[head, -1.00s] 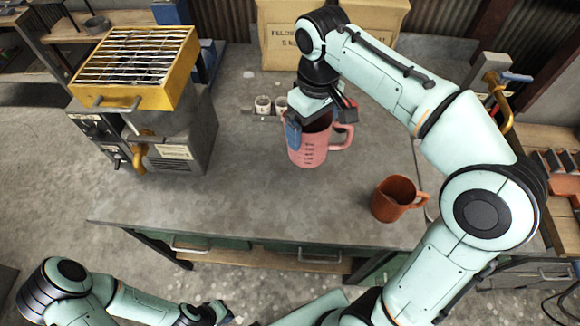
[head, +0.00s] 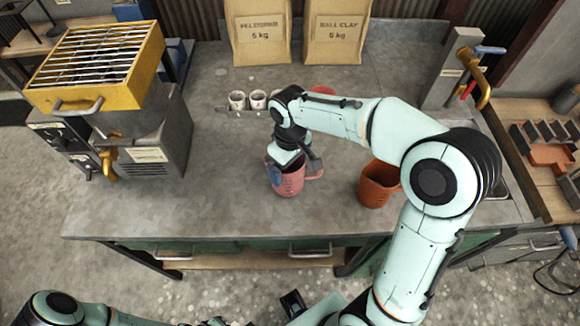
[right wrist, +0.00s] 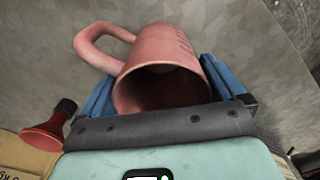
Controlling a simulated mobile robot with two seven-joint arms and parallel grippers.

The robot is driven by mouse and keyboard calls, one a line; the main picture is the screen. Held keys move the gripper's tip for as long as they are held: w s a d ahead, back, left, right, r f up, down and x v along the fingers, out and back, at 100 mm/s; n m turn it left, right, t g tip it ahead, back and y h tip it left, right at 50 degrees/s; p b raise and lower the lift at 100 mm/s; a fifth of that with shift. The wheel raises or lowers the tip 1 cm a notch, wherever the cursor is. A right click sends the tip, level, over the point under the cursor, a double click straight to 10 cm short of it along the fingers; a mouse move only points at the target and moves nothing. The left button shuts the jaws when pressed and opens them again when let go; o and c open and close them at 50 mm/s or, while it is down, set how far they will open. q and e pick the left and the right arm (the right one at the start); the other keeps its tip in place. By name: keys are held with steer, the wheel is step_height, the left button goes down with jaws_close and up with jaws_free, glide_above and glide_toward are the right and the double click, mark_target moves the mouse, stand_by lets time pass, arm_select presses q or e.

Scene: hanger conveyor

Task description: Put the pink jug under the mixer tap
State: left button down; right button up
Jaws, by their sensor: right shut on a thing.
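The pink jug (head: 290,184) is over the middle of the workbench, upright, with its handle to the right. My right gripper (head: 287,163) is shut on it; in the right wrist view its blue fingers lie on both sides of the jug (right wrist: 165,62), whose mouth faces the camera. I cannot tell whether its base touches the bench. A brass tap (head: 108,163) is on the front of the machine at the left, well apart from the jug. Another brass tap (head: 482,85) with a blue lever is on a post at the right. My left arm shows at the bottom edge; its jaws are unclear.
An orange jug (head: 376,186) stands right of the pink one. White cups (head: 237,100) stand behind it, and two paper sacks (head: 258,35) at the back. The machine has a yellow grated hopper (head: 95,62). The bench (head: 130,210) is clear at the front left.

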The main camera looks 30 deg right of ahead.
steer(key=shift+f, duration=0.55)
steer(key=shift+f, duration=0.1)
steer(key=shift+f, duration=0.15)
steer(key=o, duration=0.7)
